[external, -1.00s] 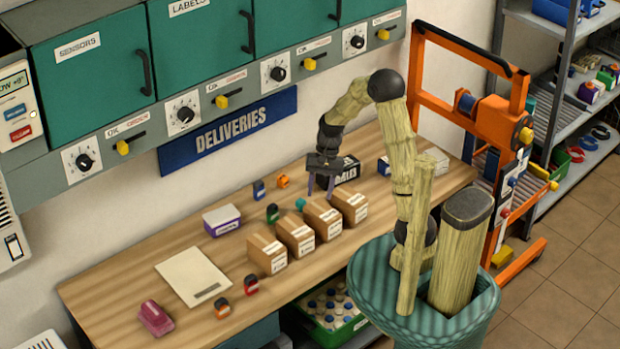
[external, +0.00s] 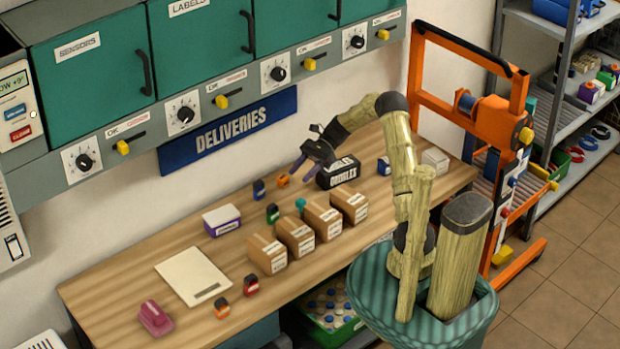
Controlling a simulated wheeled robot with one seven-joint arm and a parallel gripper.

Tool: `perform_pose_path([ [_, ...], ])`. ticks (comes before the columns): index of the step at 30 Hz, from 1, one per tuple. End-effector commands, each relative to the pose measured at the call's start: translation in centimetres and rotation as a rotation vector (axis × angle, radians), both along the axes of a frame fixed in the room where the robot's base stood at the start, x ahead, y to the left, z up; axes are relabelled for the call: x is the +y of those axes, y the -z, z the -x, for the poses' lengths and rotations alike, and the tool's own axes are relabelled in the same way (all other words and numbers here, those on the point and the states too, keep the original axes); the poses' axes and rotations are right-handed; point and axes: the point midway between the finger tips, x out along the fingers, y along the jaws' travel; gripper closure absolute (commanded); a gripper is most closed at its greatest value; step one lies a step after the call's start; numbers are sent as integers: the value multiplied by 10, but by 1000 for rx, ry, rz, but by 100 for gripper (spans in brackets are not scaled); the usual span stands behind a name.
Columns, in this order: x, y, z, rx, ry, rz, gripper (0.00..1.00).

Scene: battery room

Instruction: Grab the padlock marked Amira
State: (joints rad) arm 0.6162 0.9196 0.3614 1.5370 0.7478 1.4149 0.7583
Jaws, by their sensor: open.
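Several small padlock-like items stand on the wooden bench (external: 120,270): a blue one (external: 259,190), an orange one (external: 283,181), a green one (external: 272,213), a red one (external: 251,285) and another orange one (external: 222,309). Their markings are too small to read, so I cannot tell which is marked Amira. My gripper (external: 298,171) is open and empty, in the air above the back of the bench, near the orange and blue ones. It is tilted, fingers pointing down and left.
Several cardboard boxes (external: 295,233) stand in a row mid-bench. A black box (external: 338,173) sits just right of my gripper, a purple-and-white box (external: 222,220) to the left. A clipboard-like sheet (external: 193,276) lies flat. Green cabinets (external: 95,70) hang above.

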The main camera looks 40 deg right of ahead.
Motion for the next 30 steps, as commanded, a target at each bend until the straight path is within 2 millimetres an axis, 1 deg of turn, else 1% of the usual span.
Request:
perform_pose_path([
  [2, 3, 1, 0, 0, -1, 1, 56],
  [5, 12, 4, 2, 1, -4, -1, 56],
  [22, 101, 42, 12, 0, -4, 1, 56],
  [25, 110, 46, 13, 1, -2, 2, 56],
  [30, 112, 48, 12, -1, 0, 3, 56],
])
